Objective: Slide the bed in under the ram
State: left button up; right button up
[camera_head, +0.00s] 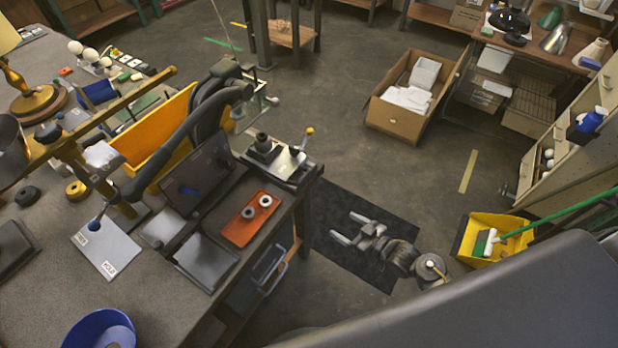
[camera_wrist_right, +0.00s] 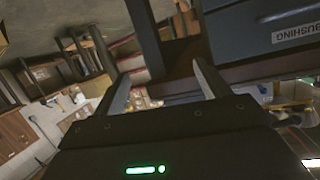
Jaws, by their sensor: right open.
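A metal plate on a block, which looks like the bed (camera_head: 283,166), sits at the bench's right corner with a dark round fixture (camera_head: 263,146) on it. An upright handle with a yellow knob (camera_head: 309,132) stands at its far right edge. A black machine with a curved arm (camera_head: 205,108), which looks like the press, stands to its left; I cannot make out the ram. My right gripper (camera_head: 337,228) is open and empty, beyond the bench's right edge, below and right of the bed. Its two fingers also show apart in the right wrist view (camera_wrist_right: 158,90). My left gripper is not in view.
An orange tray (camera_head: 238,232) with two ring-shaped parts lies in front of the bed. Dark and grey plates lie left of it. A yellow bin (camera_head: 150,140) stands behind the curved arm. A drawer labelled BUSHING (camera_wrist_right: 262,35) is close in the right wrist view.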

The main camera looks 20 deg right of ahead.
notch_tip(320, 180, up, 15)
jog(key=w+a+n+t+y, duration=0.1)
jog(key=w+a+n+y, duration=0.15)
jog(key=y, duration=0.25)
jog(key=shift+n, duration=0.45)
jog(key=p+x, duration=0.3)
jog(key=x, duration=0.7)
jog(key=shift+s+a, duration=0.1)
jog(key=shift+a, duration=0.2)
jog(key=shift+c, duration=0.4)
